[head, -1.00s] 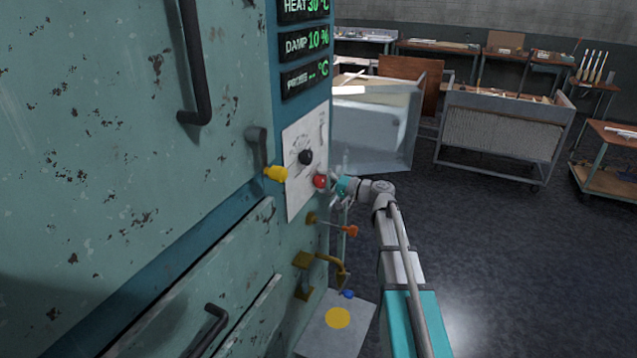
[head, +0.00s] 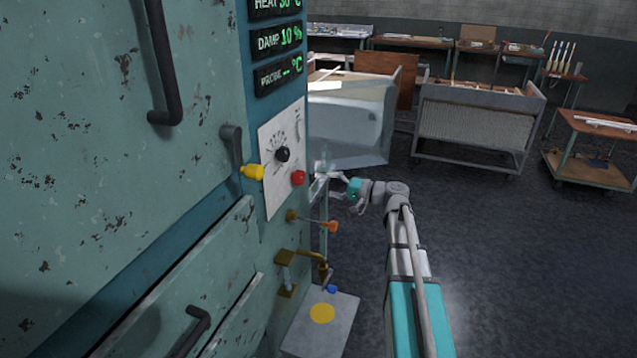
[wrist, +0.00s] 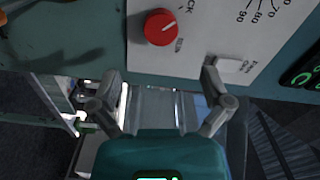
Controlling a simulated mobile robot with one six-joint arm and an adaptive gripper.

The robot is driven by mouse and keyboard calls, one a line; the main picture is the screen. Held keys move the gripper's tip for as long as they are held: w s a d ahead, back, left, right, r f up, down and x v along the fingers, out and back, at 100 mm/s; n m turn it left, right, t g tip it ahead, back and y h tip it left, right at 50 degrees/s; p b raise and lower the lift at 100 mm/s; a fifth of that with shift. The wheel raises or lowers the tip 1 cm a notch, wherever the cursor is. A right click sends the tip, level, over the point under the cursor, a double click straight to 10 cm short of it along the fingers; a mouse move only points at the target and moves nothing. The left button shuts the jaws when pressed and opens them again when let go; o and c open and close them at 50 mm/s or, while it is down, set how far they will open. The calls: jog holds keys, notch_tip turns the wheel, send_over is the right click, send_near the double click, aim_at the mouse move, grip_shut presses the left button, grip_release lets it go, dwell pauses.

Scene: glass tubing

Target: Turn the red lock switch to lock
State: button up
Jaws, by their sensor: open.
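The red lock switch (head: 298,178) is a round red knob low on the white control panel (head: 272,190) of the green cabinet. In the wrist view the red knob (wrist: 161,27) shows a short pale pointer mark, slanting toward the upper right. Part of a label ending in "CK" is by the picture's top edge, and another small label is below the knob. My gripper (head: 338,190) is to the right of the knob, apart from it. In the wrist view my gripper (wrist: 160,82) has its fingers spread and nothing between them.
A black dial (head: 283,154) and a yellow-handled lever (head: 252,171) are close to the knob. An orange-tipped lever (head: 332,226) and brass pipe (head: 312,257) stick out below. A white switch (wrist: 229,64) is by one finger. Floor to the right is open.

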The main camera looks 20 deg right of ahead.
jog(key=shift+v, duration=1.05)
jog(key=s+a+f+n+g+h+p, duration=0.1)
jog(key=s+a+f+n+g+h, duration=0.2)
jog(key=s+a+f+g+h, duration=0.5)
jog(key=s+a+f+n+g+h, duration=0.1)
jog(key=s+f+h, duration=0.2)
jog(key=s, duration=0.4)
jog(key=s+a+f+g+h+p, duration=0.1)
jog(key=s+a+f+h, duration=0.1)
jog(key=s+f, duration=0.3)
jog(key=shift+s+f+n+g+h, duration=0.3)
jog(key=shift+s+n+h, duration=0.1)
jog(key=shift+s+h, duration=0.5)
